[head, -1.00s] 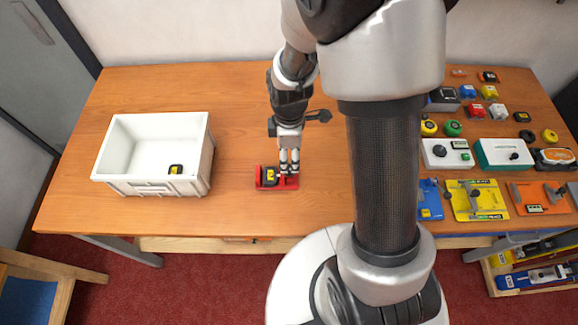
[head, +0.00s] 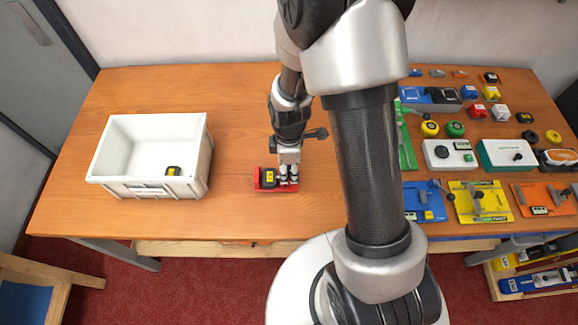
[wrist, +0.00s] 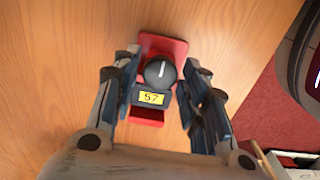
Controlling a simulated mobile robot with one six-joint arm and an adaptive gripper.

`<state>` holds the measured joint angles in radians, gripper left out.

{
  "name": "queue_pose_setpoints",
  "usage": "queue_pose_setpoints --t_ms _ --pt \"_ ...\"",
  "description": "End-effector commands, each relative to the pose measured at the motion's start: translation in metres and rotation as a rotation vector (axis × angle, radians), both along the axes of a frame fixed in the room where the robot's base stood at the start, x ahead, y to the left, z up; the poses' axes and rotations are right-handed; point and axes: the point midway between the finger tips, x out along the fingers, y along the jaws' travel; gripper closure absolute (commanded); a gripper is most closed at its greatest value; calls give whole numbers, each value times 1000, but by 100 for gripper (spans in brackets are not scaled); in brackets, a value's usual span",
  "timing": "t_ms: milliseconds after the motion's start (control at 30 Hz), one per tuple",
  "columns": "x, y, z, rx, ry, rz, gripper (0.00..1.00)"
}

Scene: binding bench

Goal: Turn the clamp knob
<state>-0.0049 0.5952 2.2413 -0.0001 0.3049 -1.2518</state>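The clamp is a small red base (head: 262,187) on the bench, carrying a dark block with a yellow display (head: 269,177). In the wrist view the red base (wrist: 160,44) bears a round black knob (wrist: 160,71) with a white line, and the display (wrist: 152,97) seems to read 57. My gripper (head: 288,180) points down over the right part of the base; in the head view its fingers hide the knob. In the wrist view the fingers of my gripper (wrist: 161,72) stand apart on either side of the knob, with narrow gaps visible between them and it.
A white bin (head: 137,187) at the left holds a small black-and-yellow item (head: 173,171). Several coloured devices, including a yellow plate (head: 500,207) and a white box (head: 436,163), crowd the right side. The wooden bench (head: 235,120) around the clamp is clear.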

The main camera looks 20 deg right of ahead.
Motion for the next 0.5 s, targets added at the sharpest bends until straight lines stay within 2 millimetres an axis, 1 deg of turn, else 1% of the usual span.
queue_pose_setpoints --t_ms 33,67,433,500 --pt "0 0 0 0 0 0 66" --pt "0 0 0 0 0 0 68" --pt "0 0 0 0 0 0 92" --pt "0 0 0 0 0 0 94"
